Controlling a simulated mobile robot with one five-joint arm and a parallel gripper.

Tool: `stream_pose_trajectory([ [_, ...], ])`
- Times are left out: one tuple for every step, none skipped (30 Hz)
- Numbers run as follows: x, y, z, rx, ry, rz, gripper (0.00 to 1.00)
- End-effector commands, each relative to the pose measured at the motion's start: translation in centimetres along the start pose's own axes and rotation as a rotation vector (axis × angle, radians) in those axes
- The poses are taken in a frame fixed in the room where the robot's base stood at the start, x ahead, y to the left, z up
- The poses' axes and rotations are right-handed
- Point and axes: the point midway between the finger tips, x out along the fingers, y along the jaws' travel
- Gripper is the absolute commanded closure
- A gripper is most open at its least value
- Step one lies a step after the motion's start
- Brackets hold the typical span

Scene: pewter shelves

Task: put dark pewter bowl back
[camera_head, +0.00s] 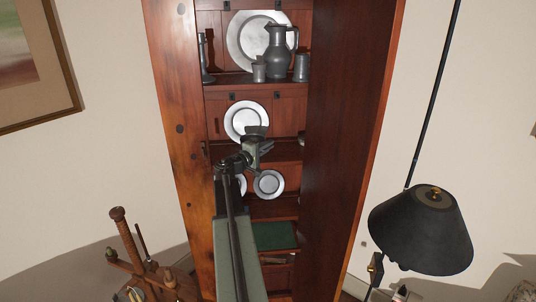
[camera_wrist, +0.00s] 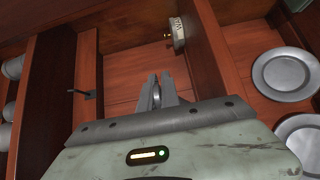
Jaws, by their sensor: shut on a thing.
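My gripper (camera_head: 262,148) is stretched out in front of the middle shelf of the tall wooden cupboard. A dark grey piece, which looks like the dark pewter bowl (camera_head: 256,131), shows at its far end, overlapping the lower part of the plate behind. In the wrist view my gripper (camera_wrist: 157,82) has its two fingers close together, with a small grey rounded piece (camera_wrist: 156,97) between them. Most of the bowl is hidden in that view, so its tilt cannot be told.
The cupboard (camera_head: 354,110) has walls on both sides. A plate (camera_head: 240,118) leans on the middle shelf (camera_head: 287,151), and another plate (camera_head: 269,184) stands below. A pitcher (camera_head: 279,55) stands above. A small grey object (camera_wrist: 177,33) sits beyond the fingers. A black lamp (camera_head: 420,230) stands right.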

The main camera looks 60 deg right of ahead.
Motion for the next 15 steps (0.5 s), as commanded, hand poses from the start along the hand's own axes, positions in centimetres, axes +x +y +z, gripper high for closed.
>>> stream_pose_trajectory([
  [0.1,-1.0,0.2,0.000,-0.003,0.000,1.00],
  [0.2,-1.5,0.4,0.000,-0.005,0.000,1.00],
  [0.4,-2.3,0.5,0.000,-0.008,0.000,1.00],
  [0.5,-2.8,0.7,0.000,-0.010,0.000,1.00],
  [0.6,-3.3,0.8,0.000,-0.012,0.000,1.00],
  [0.7,-3.8,0.9,0.000,-0.013,0.000,1.00],
  [0.7,-3.8,1.0,0.000,-0.014,0.000,1.00],
  [0.8,-3.8,1.0,0.000,-0.015,0.000,1.00],
  [0.8,-3.5,1.0,0.000,-0.015,0.000,1.00],
  [0.8,-3.4,1.0,0.000,-0.015,0.000,1.00],
  [0.8,-3.3,1.0,0.000,-0.015,0.000,1.00],
  [0.8,-3.3,1.0,0.000,-0.015,0.000,1.00],
  [0.8,-3.3,1.0,0.000,-0.015,0.000,1.00],
  [0.8,-3.3,1.1,0.000,-0.016,0.000,1.00],
  [0.8,-3.5,1.1,0.000,-0.016,0.000,1.00],
])
